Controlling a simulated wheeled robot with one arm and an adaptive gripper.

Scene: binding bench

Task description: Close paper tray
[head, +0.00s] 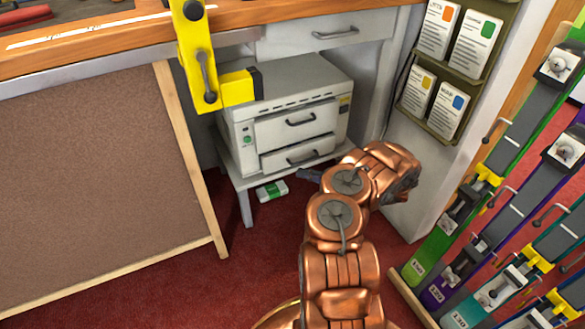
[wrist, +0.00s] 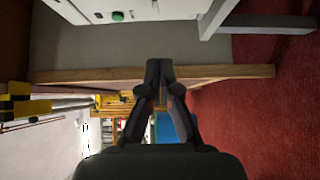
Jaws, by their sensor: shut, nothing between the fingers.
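A pale grey printer (head: 285,85) stands on a low grey stand under the bench in the head view. Its front has an upper paper tray (head: 295,126) and a lower paper tray (head: 298,155), each with a dark handle. I cannot tell exactly how far either tray stands out. My gripper (head: 310,175) is partly hidden by my copper arm, low in front of the printer stand. In the wrist view my gripper (wrist: 160,68) is shut and empty, with its fingertips together. A strip of the printer (wrist: 120,10) with a green button shows at the top left there.
A green-and-white box (head: 272,190) lies low by the stand (head: 240,178). A brown panel (head: 90,180) with a wooden frame is at left. A yellow clamp (head: 205,60) hangs before the bench. A rack of coloured rails (head: 470,220) is at right. Red carpet lies open in front.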

